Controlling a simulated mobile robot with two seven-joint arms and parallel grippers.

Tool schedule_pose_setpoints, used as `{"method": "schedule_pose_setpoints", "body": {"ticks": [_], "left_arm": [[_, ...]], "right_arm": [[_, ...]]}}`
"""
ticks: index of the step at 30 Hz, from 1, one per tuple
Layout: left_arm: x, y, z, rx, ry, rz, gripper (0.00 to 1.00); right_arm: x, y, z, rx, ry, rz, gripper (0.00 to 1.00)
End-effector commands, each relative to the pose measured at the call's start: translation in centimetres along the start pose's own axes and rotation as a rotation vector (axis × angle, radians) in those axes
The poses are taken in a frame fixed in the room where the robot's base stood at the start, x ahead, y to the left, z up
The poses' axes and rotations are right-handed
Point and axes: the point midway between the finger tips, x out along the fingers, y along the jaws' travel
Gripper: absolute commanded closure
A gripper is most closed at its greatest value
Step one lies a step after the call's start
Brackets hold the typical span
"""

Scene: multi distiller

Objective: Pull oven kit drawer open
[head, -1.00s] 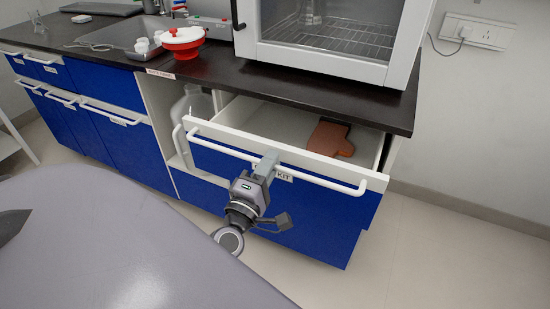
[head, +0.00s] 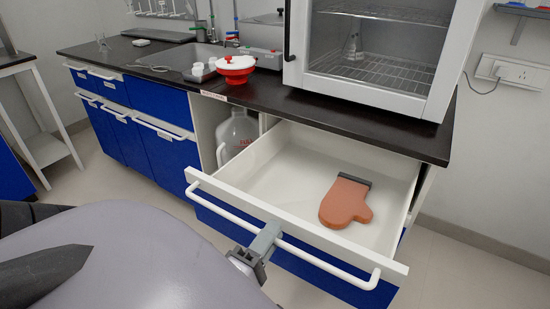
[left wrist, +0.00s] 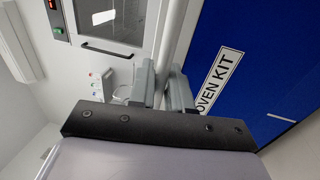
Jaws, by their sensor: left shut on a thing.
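The oven kit drawer (head: 385,190) stands pulled well out under the dark counter in the head view. Its blue front and its label (left wrist: 220,80) show in the left wrist view. An orange oven mitt (head: 346,203) with a dark cuff lies inside the drawer. My left gripper (head: 266,238) is shut on the white bar handle (head: 318,261) near its middle. The handle also shows between the fingers in the left wrist view (left wrist: 178,35). My right gripper is not identifiable in the head view.
A white oven (head: 380,50) stands on the counter (head: 300,97) above the drawer. A red and white container (head: 236,68) and a sink (head: 185,58) are to its left. A large bottle (head: 237,135) stands in the open shelf beside the drawer. Floor shows at the right.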

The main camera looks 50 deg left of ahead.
Motion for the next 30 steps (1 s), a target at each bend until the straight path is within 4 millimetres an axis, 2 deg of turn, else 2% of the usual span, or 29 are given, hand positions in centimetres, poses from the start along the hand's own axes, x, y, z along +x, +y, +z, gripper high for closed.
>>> {"method": "schedule_pose_setpoints", "body": {"ticks": [11, 12, 13, 23, 30], "left_arm": [[-0.1, 0.0, 0.0, 0.000, -0.001, -0.001, 1.00], [-0.1, 0.0, 0.0, 0.000, -0.001, -0.001, 0.72], [-0.1, 0.0, 0.0, 0.000, -0.001, -0.001, 0.68], [-0.3, 0.0, 0.0, 0.001, 0.000, -0.001, 0.68], [-3.0, -0.1, 0.0, 0.002, -0.003, -0.004, 0.68]], "right_arm": [[0.1, 0.0, -0.2, 0.002, 0.005, 0.001, 1.00], [0.1, 0.0, -0.2, 0.002, 0.005, 0.001, 1.00], [0.1, 0.0, -0.2, 0.003, 0.005, 0.001, 1.00], [0.1, 0.0, -0.2, 0.002, 0.005, 0.001, 1.00], [0.4, 0.0, 0.1, 0.002, 0.005, 0.001, 1.00]]}}
